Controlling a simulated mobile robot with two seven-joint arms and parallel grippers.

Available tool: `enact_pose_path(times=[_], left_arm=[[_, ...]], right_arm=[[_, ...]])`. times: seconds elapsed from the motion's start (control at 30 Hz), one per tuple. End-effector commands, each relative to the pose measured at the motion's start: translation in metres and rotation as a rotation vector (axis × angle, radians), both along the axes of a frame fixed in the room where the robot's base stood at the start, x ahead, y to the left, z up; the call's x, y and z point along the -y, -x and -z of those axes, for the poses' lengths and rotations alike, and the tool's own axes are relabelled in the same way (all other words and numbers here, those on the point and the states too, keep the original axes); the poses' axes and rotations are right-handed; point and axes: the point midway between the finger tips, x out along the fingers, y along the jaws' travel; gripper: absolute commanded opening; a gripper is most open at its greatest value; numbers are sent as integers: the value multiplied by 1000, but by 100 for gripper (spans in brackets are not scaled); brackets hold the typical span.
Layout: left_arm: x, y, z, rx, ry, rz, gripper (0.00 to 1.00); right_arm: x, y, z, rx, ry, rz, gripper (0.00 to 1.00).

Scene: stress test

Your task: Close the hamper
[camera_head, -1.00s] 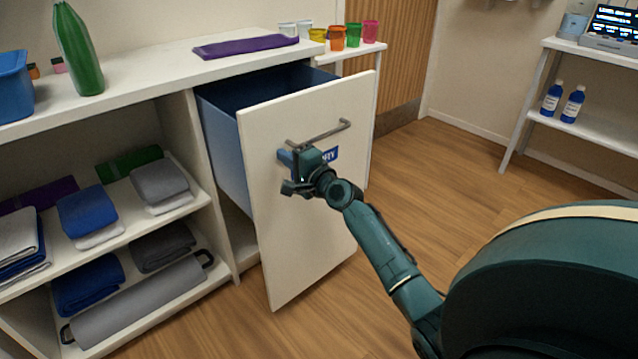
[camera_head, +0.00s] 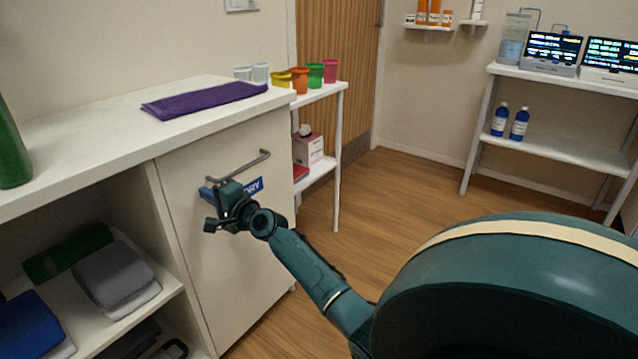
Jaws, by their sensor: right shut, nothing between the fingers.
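The hamper (camera_head: 240,280) is a white pull-out front with a grey bar handle (camera_head: 240,168) and a blue label, under the white counter. Its front now sits about flush with the cabinet, and no blue bin interior shows. My right gripper (camera_head: 210,208) is at the upper part of the front, just below the handle and over the left part of the label. It is shut with nothing between its fingers. It appears to be against the panel; exact contact is hard to tell. My left gripper is not in view.
A folded purple cloth (camera_head: 205,100) lies on the counter (camera_head: 110,130). A green bottle (camera_head: 12,150) stands at the left edge. Shelves below hold folded towels (camera_head: 115,270). A side stand with coloured cups (camera_head: 300,80) is right of the hamper. Floor (camera_head: 400,195) beyond is clear.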

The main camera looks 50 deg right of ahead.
Motion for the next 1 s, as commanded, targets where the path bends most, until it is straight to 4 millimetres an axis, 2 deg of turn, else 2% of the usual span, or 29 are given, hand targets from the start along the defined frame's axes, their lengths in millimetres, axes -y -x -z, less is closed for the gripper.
enact_pose_path(times=[0.77,1.0], left_arm=[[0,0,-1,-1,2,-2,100],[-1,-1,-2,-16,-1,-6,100]], right_arm=[[1,-1,-4,8,0,6,0],[-4,-1,-4,7,0,3,0]])
